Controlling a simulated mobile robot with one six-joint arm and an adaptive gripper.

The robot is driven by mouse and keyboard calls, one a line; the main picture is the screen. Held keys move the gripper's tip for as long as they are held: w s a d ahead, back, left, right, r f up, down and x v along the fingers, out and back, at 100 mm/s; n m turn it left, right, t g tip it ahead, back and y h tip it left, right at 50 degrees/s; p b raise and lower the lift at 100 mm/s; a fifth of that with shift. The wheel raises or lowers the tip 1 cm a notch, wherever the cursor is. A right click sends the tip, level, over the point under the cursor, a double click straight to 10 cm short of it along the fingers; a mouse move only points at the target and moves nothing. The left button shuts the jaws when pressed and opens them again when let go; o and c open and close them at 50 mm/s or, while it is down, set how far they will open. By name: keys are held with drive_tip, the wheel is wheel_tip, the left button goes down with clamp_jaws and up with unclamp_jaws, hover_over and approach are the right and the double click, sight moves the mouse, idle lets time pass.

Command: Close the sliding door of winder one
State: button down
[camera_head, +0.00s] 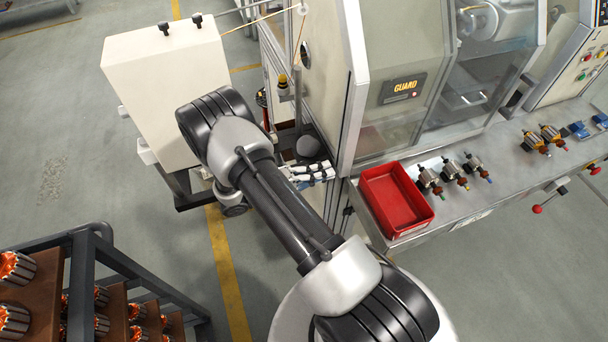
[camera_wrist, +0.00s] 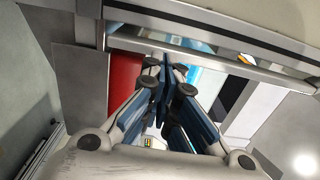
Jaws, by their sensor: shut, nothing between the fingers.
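The winder (camera_head: 350,60) is a pale cabinet with clear guard panels, at the top centre-right of the head view. A clear panel with a grey frame (camera_head: 480,85), which looks like the sliding door, stands right of the yellow GUARD label (camera_head: 402,88). I cannot tell how far it is open. My gripper (camera_head: 328,172) is at the cabinet's lower left corner, left of the red tray and apart from the clear panel. In the wrist view its fingers (camera_wrist: 167,68) are together and empty, with a grey metal rail (camera_wrist: 215,57) beyond them.
A red tray (camera_head: 395,200) sits on the steel bench (camera_head: 480,200) with several armatures (camera_head: 452,172) to its right. A white cabinet (camera_head: 165,85) stands left of my arm. A dark rack of armatures (camera_head: 85,285) is at lower left. Grey floor (camera_head: 60,130) is clear at the left.

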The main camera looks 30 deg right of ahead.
sight(363, 159)
drive_tip(key=shift+x, duration=1.4)
drive_tip(key=shift+d, duration=0.1)
drive_tip(key=x, duration=0.9)
drive_tip(key=shift+d, duration=0.1)
